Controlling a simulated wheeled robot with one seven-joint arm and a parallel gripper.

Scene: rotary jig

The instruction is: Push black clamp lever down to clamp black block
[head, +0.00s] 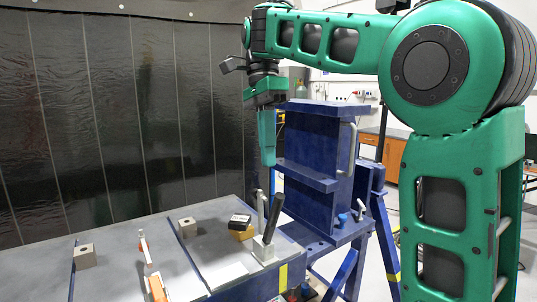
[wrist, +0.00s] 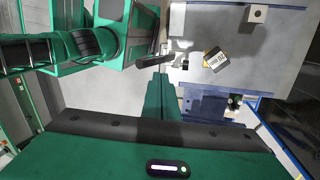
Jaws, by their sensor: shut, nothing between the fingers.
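The black clamp lever (head: 273,218) stands up at a slant from a light metal clamp base (head: 263,248) at the front right of the jig table. In the wrist view the lever (wrist: 152,61) shows just beyond my fingertips. The black block (head: 240,219) with a pale label lies on a yellow-orange piece (head: 241,234), left of the clamp; it also shows in the wrist view (wrist: 212,57). My gripper (head: 268,164) points down, shut and empty, above the lever and apart from it in the head view. In the wrist view its fingertips (wrist: 161,76) are together.
Two grey blocks (head: 85,256) (head: 187,227) sit on the table (head: 220,207). A blue steel frame (head: 315,150) rises behind and right of the lever. A dark curtain hangs at the back left.

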